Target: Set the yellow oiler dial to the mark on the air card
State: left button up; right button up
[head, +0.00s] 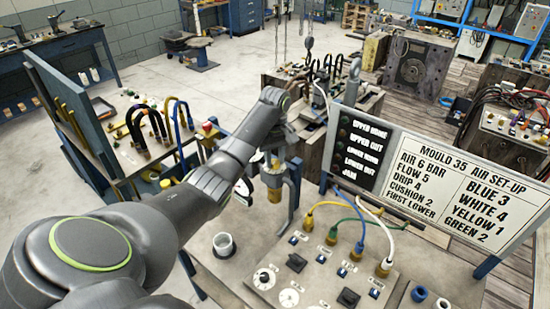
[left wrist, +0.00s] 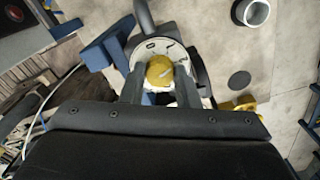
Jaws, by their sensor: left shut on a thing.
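The yellow oiler dial (left wrist: 160,70) sits on a round pale scale plate (left wrist: 147,50) with dark marks. My left gripper (left wrist: 158,82) has one finger on each side of the dial and is shut on it. A pale streak shows on the dial; I cannot read its setting. In the head view my left gripper (head: 272,172) is over the oiler, where a yellow part (head: 274,195) shows and the dial face is hidden. The air card (head: 455,185) stands upright at the right and reads "DRIP 4", "FLOW 5" and "AIR 6 BAR". My right gripper is not in view.
A panel (head: 315,275) with knobs and yellow, green and white hoses stands in front of the card.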

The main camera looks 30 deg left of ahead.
pick_arm(q)
jog(key=m, duration=1)
jog(key=shift+m, duration=0.4)
jog(key=m, duration=1.1)
jog(key=o, duration=1)
jog(key=shift+w, duration=0.15)
